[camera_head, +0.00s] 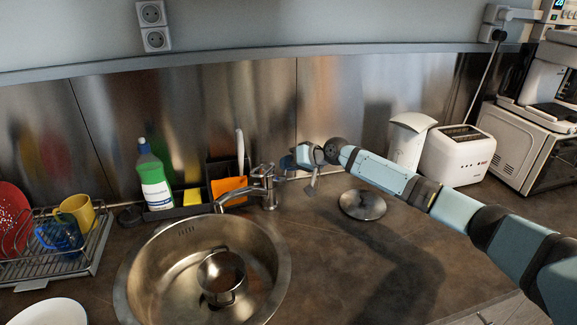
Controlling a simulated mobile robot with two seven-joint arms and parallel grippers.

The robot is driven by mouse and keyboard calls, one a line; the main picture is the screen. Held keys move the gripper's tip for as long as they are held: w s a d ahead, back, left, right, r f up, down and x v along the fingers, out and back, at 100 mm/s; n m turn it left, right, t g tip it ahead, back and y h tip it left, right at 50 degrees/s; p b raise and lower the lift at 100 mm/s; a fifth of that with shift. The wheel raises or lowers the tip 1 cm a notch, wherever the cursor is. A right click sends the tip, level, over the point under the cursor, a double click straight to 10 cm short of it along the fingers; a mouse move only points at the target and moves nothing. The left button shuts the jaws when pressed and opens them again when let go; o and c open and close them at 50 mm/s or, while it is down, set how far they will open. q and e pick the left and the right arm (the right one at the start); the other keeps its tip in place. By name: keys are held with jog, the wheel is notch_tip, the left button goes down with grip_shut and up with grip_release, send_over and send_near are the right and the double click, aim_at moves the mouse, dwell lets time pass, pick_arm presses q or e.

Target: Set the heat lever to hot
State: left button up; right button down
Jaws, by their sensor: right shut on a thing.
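The chrome faucet (268,197) stands at the back right rim of the sink, its spout reaching left over the bowl. Its heat lever (264,171) is at the top of the faucet body. My right gripper (288,163) comes in from the right and is shut at the lever, just right of the faucet top. The fingertips are small and partly hidden, so the exact grip is hard to see. My left gripper is not in view.
The round sink (278,290) holds a metal pot (222,277). A green-and-white soap bottle (152,178) and sponges stand behind it. A dish rack (62,262) is at left. A metal lid (362,205) lies under my right arm; a white toaster (458,155) stands behind it.

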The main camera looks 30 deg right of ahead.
dwell(0.3)
jog(key=c, duration=1.2)
grip_release()
jog(key=v, duration=1.3)
jog(key=shift+s+d+r+b, duration=0.2)
jog(key=shift+s+d+b, duration=0.05)
jog(key=shift+b, duration=0.15)
